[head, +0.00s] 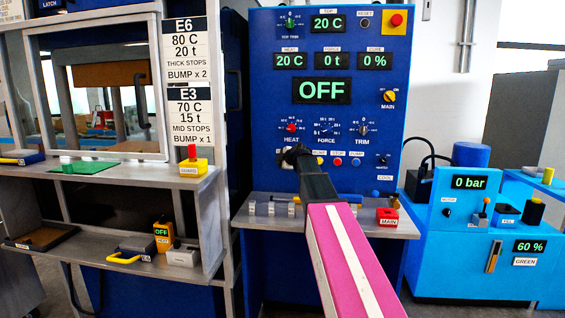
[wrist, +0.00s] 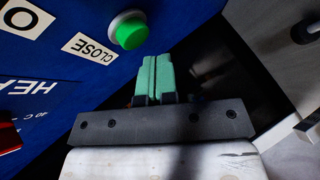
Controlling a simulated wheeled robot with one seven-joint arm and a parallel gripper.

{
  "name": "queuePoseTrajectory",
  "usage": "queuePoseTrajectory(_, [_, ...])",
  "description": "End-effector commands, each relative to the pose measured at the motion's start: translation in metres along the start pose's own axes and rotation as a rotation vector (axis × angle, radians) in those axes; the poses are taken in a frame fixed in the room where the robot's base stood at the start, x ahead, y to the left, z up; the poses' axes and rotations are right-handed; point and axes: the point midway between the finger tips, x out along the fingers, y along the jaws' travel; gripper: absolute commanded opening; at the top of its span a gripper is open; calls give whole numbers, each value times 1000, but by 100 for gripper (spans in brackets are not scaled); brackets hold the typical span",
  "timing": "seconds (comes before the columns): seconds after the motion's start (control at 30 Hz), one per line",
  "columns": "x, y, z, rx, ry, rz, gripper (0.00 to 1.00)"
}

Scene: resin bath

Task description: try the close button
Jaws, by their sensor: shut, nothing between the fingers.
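The close button is a round green button (wrist: 130,32) on the blue panel, in the upper middle of the wrist view. A white label reading CLOSE (wrist: 90,47) sits beside it. My gripper (wrist: 156,62) is shut and empty, with its green fingertips just to the lower right of the button in that view. I cannot tell whether they touch the panel. In the head view my gripper (head: 297,153) is at the left part of the control panel (head: 330,80), below the heat knob, and my arm hides the close button there.
The big display (head: 321,90) reads OFF. Small buttons, including a red one (head: 337,161), sit right of my gripper. The press frame (head: 190,205) stands left.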

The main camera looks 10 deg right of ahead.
Motion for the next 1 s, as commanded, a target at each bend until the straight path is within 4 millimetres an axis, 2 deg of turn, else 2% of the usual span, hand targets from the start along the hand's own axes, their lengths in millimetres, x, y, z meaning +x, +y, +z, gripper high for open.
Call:
queuePoseTrajectory(0.6, [-34, -25, -24, 0, 0, 0, 0])
queuePoseTrajectory(1.0, [-34, -25, -25, 0, 0, 0, 0])
